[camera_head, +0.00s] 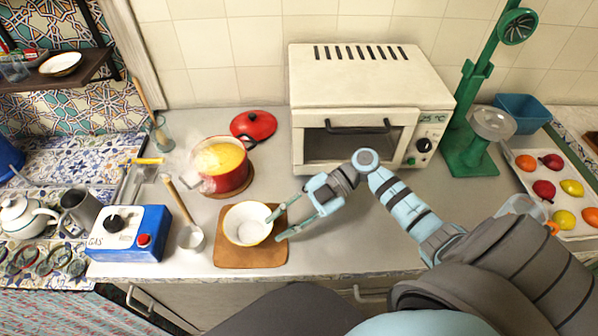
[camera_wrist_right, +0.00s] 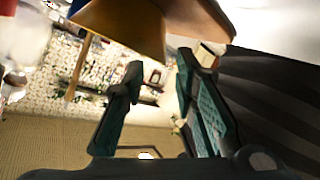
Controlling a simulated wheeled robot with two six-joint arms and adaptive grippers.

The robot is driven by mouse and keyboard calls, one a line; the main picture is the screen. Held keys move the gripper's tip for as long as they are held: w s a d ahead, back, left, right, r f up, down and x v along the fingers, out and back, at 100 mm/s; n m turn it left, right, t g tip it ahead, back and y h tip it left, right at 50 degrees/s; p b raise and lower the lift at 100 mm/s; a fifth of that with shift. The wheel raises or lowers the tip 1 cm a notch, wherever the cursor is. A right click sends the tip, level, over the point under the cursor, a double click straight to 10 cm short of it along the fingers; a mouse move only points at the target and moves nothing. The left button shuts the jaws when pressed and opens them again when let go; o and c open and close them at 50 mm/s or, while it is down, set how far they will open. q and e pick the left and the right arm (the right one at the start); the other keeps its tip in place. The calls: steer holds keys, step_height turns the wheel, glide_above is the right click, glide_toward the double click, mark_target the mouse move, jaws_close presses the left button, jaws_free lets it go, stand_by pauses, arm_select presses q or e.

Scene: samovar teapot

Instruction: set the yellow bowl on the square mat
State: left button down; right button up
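The yellow bowl (camera_head: 247,223), pale inside with a yellowish rim, is upright over the brown square mat (camera_head: 262,257), toward its back left part. I cannot tell from this angle whether its base lies fully flat on the mat. My right gripper (camera_head: 278,225) is at the bowl's right side, its fingers apart, one tip close to the rim. In the right wrist view the two fingers (camera_wrist_right: 160,72) are spread with a gap between them. A yellow-brown shape at the top of that view is too cropped to identify surely. My left gripper is not in view.
A red pot (camera_head: 229,178) with yellow contents stands behind the mat, its red lid (camera_head: 253,125) farther back. A ladle (camera_head: 191,238) and a blue gas burner box (camera_head: 130,233) are to the left.

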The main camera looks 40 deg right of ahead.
steer(key=v, duration=0.5)
steer(key=shift+d+b, duration=0.3)
steer(key=shift+s+d+r, duration=0.1)
steer(key=shift+d+r, duration=0.15)
steer(key=shift+d, duration=0.2)
